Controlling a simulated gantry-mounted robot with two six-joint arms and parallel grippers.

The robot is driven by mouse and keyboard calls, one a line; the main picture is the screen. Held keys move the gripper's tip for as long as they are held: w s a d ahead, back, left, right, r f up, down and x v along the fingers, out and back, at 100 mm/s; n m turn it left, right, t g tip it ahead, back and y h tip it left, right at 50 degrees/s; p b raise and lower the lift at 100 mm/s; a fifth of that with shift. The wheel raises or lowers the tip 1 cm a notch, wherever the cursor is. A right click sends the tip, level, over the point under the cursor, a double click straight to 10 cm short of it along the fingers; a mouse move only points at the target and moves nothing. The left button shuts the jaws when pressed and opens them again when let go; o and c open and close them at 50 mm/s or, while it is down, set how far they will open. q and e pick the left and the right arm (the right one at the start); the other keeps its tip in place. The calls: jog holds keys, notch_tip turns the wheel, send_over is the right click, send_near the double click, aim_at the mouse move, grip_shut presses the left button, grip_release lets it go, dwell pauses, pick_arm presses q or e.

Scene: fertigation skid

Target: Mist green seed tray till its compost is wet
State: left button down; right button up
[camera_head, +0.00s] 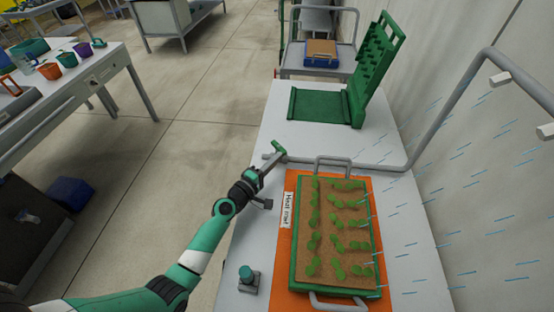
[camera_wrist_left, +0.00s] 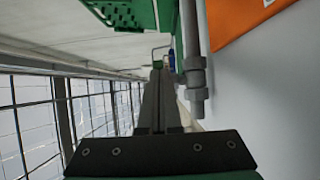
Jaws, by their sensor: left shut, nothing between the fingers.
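The green seed tray (camera_head: 294,247) lies on an orange mat at the right of the white bench, in the head view. Its compost (camera_head: 325,240) looks tan-brown, with rows of green seedlings; I cannot tell how wet it is. A grey pipe (camera_head: 390,167) runs behind the tray and rises at the right to pale nozzles (camera_head: 501,79). Blue mist streaks show mostly right of the tray, some at its right edge. A green valve handle (camera_head: 279,147) is at the pipe's left end. My left gripper (camera_head: 270,166) is shut and empty beside it; touching is unclear. In the wrist view the fingers (camera_wrist_left: 158,90) are together beside a grey fitting (camera_wrist_left: 196,78).
The orange mat (camera_head: 277,255) carries a white label. A small teal-topped knob (camera_head: 246,273) stands at the bench's front left. A green perforated rack (camera_head: 370,75) stands at the back. A wall bounds the right side.

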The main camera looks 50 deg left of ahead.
pick_arm(q)
jog(key=shift+w+d, duration=0.55)
jog(key=shift+w, duration=0.1)
jog(key=shift+w+d, duration=0.25)
jog(key=shift+w, duration=0.65)
jog(key=p+v, duration=0.1)
jog(key=v, duration=1)
jog(key=shift+s+d, duration=0.15)
jog(key=shift+s, duration=0.2)
